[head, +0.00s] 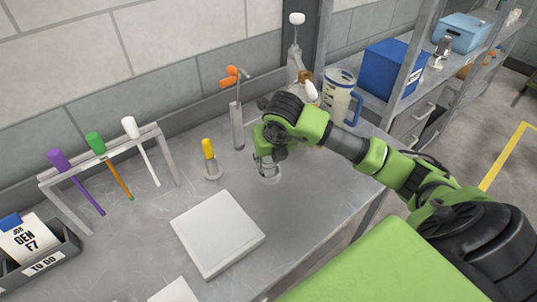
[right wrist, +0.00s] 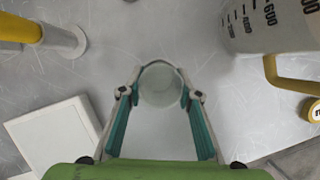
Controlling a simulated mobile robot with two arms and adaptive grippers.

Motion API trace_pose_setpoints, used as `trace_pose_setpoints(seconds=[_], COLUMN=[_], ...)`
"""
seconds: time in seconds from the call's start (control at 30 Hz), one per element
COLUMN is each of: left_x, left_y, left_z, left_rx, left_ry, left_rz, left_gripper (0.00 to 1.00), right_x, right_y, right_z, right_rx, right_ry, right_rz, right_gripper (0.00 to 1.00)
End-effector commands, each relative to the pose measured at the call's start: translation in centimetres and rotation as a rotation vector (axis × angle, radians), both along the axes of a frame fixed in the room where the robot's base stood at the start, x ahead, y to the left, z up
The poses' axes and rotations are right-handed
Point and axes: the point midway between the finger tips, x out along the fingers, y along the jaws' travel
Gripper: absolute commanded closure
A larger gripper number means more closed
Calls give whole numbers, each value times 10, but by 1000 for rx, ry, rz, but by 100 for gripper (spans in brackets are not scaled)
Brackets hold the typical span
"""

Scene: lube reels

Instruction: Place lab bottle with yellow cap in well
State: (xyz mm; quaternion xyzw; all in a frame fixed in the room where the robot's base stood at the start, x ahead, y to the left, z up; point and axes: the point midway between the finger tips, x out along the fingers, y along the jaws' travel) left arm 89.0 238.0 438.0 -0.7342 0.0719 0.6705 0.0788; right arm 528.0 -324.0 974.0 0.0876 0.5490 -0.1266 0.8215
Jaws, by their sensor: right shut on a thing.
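My right gripper (head: 268,168) is low over the grey bench. In the right wrist view, its teal fingers (right wrist: 161,98) close on the sides of a clear round vessel (right wrist: 160,86). The vessel also shows just below the gripper in the head view (head: 268,178). No yellow cap can be made out on it. A yellow-topped upright piece (head: 208,150) stands in a round grey base (head: 213,172) to the left of the gripper. It also shows at the upper left of the right wrist view (right wrist: 18,28). My left gripper is not in view.
A white square block (head: 217,235) lies in front. A rack (head: 88,172) with purple, green and white-handled tools stands left. An orange-topped holder (head: 237,125) is behind the gripper. A measuring jug (head: 338,98) stands at the right back, near a blue box (head: 388,70).

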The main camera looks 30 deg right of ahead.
Motion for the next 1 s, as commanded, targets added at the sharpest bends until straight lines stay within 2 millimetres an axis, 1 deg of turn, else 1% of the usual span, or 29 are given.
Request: trace_pose_setpoints(seconds=[0.23,0.37,0.4,0.43,0.47,0.8,0.87,0.93,1.0], left_x=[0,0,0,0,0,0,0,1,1], left_y=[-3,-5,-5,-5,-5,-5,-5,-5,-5], left_z=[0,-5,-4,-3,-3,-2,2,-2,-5], left_rx=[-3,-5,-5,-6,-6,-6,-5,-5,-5], left_ry=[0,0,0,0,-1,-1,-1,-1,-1], left_rz=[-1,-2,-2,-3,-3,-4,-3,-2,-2], left_gripper=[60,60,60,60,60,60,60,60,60], right_x=[0,0,0,0,0,0,0,-2,-5], right_y=[0,0,0,0,0,0,0,1,2], right_z=[-1,-6,-4,-4,-4,-2,1,6,17], right_rx=[1,0,0,0,0,1,1,1,1], right_ry=[-1,-1,-1,-1,-1,-1,-1,-4,-7], right_rz=[0,-1,-1,-1,-1,-1,-1,0,-1], right_gripper=[85,85,61,53,52,52,52,52,52])
